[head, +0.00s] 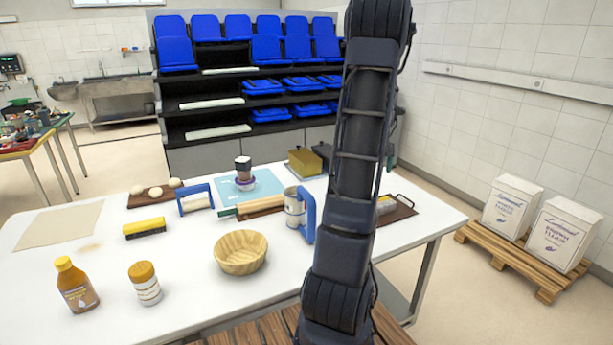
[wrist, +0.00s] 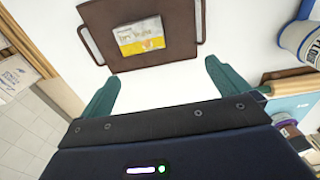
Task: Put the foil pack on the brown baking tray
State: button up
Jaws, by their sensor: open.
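The brown baking tray (wrist: 184,20) lies on the white table, with a metal handle at each side. In the head view the tray (head: 403,212) is at the table's right end, partly hidden by my arm. A flat white and yellow pack with printed letters (wrist: 138,35), which looks like the foil pack, lies flat on the tray. In the head view part of the pack (head: 387,204) shows beside my arm. My gripper (wrist: 162,75) is open and empty, its fingers apart from the pack and short of the tray's near edge in the wrist view.
A blue-handled container (head: 296,208) and a rolling pin (head: 250,208) are left of my arm. A wooden bowl (head: 241,252), sauce bottle (head: 76,285), shaker (head: 145,284) and yellow brush (head: 144,229) stand further left. Flour bags (head: 510,207) sit on a pallet at right.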

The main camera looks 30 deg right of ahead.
jog(key=s+a+r+t, duration=0.1)
jog(key=a+r, duration=0.6)
jog(key=a, duration=0.6)
jog(key=s+a+r+t, duration=0.15)
jog(key=a+r, duration=0.45)
jog(key=a, duration=0.7)
jog(key=s+a+r+t, duration=0.1)
jog(key=s+a+t, duration=0.1)
jog(key=s+a, duration=1.3)
jog(key=shift+a+r, duration=0.35)
jog(key=shift+a, duration=0.5)
